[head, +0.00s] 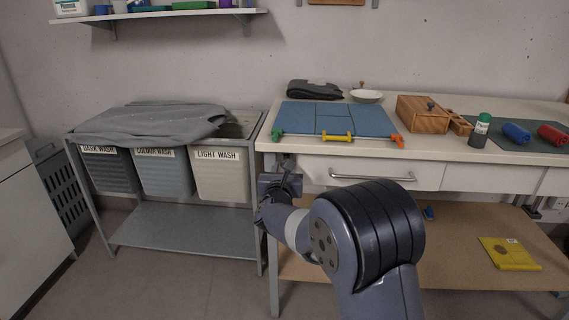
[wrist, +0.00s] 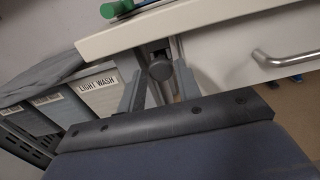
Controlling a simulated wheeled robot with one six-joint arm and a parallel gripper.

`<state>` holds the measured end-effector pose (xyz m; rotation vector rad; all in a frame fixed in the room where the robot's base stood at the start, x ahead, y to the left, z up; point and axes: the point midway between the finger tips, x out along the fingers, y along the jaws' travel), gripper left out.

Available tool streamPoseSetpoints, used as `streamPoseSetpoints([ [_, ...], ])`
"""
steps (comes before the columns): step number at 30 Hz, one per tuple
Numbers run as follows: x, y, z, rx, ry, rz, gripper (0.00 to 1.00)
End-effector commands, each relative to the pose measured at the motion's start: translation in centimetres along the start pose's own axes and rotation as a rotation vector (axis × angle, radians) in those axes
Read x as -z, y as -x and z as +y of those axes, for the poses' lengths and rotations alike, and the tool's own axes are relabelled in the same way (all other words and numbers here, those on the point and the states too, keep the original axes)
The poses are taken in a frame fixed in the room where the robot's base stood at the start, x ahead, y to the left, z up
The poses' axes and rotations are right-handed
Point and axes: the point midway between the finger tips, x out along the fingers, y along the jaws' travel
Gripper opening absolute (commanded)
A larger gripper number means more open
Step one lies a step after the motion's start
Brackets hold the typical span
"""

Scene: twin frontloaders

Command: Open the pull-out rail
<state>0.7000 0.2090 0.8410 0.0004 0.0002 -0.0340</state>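The pull-out rail shows in the wrist view as a grey metal upright with a round dark knob (wrist: 160,70) at its front, tucked under the worktop edge left of the drawer. In the head view the rail (head: 284,160) is small and partly hidden by my gripper. My gripper (head: 284,179) is just below the worktop's front edge, in front of the rail. In the wrist view my gripper (wrist: 158,74) has its two fingers apart, one on each side of the knob. I cannot tell whether either finger touches it. The rail appears pushed in.
A white drawer (head: 372,172) with a bar handle is right of the rail. The worktop (head: 430,143) above holds a blue board (head: 337,120) and a wooden box (head: 423,115). A laundry rack (head: 262,150) with several bins stands to the left. A lower shelf (head: 455,250) lies below.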

Motion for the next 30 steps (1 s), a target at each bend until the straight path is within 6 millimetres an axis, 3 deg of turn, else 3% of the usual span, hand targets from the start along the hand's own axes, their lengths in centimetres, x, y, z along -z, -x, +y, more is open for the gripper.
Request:
streamPoseSetpoints([
  [7,0.0,-2.8,-0.1,0.001,0.001,0.0,0.32],
  [19,0.0,-3.4,0.0,0.0,0.0,0.0,0.32],
  [30,0.0,-3.3,0.0,0.0,0.0,0.0,0.03],
])
